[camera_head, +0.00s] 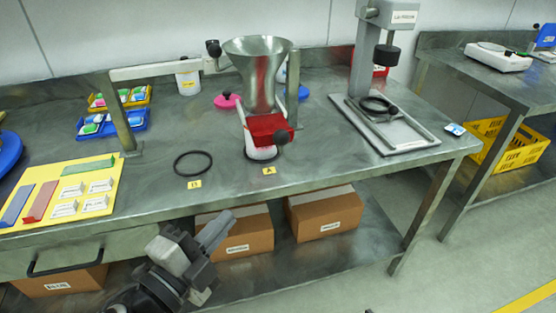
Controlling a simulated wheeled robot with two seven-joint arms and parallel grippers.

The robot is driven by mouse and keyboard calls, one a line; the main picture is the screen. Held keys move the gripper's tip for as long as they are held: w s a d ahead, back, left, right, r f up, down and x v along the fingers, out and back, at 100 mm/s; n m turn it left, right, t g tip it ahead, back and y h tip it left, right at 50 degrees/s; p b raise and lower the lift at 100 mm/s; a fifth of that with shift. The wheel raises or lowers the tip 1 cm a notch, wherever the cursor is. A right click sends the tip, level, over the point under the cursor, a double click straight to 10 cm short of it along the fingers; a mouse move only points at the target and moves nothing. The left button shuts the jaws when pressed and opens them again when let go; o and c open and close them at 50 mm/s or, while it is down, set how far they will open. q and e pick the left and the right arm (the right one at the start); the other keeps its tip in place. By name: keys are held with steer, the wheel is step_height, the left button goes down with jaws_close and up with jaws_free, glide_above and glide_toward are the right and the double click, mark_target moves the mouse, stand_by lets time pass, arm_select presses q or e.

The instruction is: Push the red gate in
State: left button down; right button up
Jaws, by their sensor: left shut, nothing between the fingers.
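The red gate (268,129) sits at the bottom of a grey metal funnel (259,72), which is held over the table (330,155) by a stand. A dark knob (282,137) shows at the gate's front. A white container (261,153) stands under the gate, partly hidden by it. My left gripper (222,225) is shut and empty, below and left of the gate, in front of the table's front edge. It is well apart from the gate. My right gripper is not in view.
A black ring (193,163) lies left of the funnel. A press stand (372,60) on a tray is at the right. A yellow board (65,193) with coloured bars is at the left. Cardboard boxes (325,212) sit on the shelf below.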

arm_select(q)
step_height(320, 180, up, 4)
steer(key=s+d+m+h, duration=0.1)
steer(key=d+m+h, duration=0.15)
steer(key=m, duration=0.45)
steer(key=w+a+p+x, duration=0.1)
steer(key=p+x, duration=0.3)
steer(key=x, duration=0.8)
steer(key=shift+w+a+g+h, duration=0.3)
steer(key=shift+w+g+h, duration=0.05)
steer(key=shift+g+h, duration=0.1)
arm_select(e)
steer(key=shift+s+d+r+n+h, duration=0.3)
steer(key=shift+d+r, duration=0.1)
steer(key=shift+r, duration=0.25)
arm_select(q)
steer(key=shift+r, duration=0.1)
